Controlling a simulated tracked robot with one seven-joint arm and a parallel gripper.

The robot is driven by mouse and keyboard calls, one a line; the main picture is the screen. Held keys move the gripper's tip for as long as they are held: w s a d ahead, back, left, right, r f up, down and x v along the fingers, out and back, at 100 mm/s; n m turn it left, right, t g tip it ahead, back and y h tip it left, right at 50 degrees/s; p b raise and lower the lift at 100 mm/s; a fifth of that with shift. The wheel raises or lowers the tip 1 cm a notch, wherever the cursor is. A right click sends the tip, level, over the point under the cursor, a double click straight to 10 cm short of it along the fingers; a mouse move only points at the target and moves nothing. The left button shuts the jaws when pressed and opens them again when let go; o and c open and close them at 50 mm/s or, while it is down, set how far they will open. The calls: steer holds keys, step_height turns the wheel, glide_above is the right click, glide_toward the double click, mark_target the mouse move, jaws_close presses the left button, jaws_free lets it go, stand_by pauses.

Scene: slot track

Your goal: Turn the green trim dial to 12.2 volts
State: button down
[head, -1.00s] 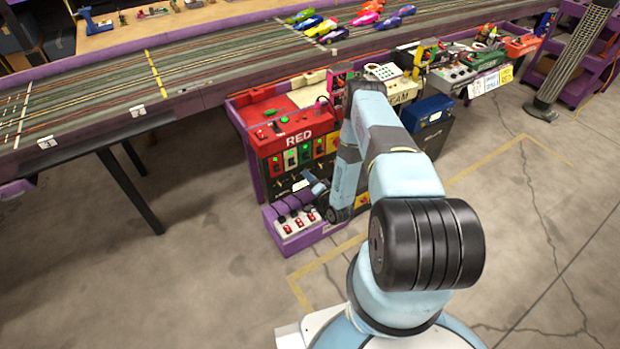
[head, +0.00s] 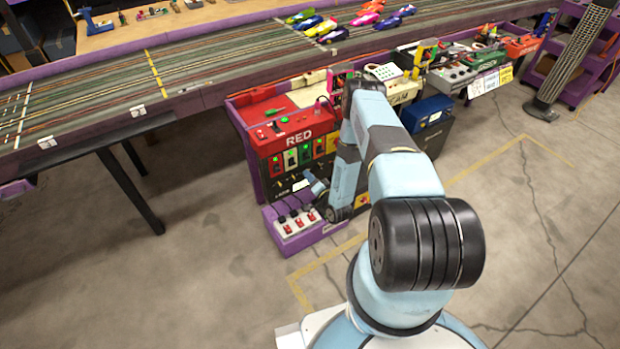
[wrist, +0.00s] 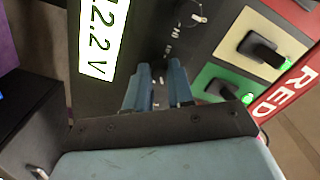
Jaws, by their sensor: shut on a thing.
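My gripper (wrist: 158,72) is against the dark lower panel (wrist: 210,30), with its two blue fingers close together in the wrist view. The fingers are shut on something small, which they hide. The green trim dial is not clearly visible; its place seems to be between the fingertips. In the head view my gripper (head: 317,186) is low on the front of the red station (head: 290,140).
Black switches on cream (wrist: 265,48) and green (wrist: 226,88) plates are right of the fingers. A purple box (head: 330,232) with several red-and-white switches stands below the gripper. The track table (head: 180,75) runs behind. Open floor lies at the left.

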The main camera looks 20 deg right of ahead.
steer(key=shift+d, duration=0.1)
steer(key=shift+f+n, duration=0.1)
steer(key=shift+n, duration=1.1)
steer(key=c, duration=1)
jaws_free()
steer(key=v, duration=1.3)
steer(key=shift+s+d, duration=0.1)
steer(key=shift+s, duration=0.3)
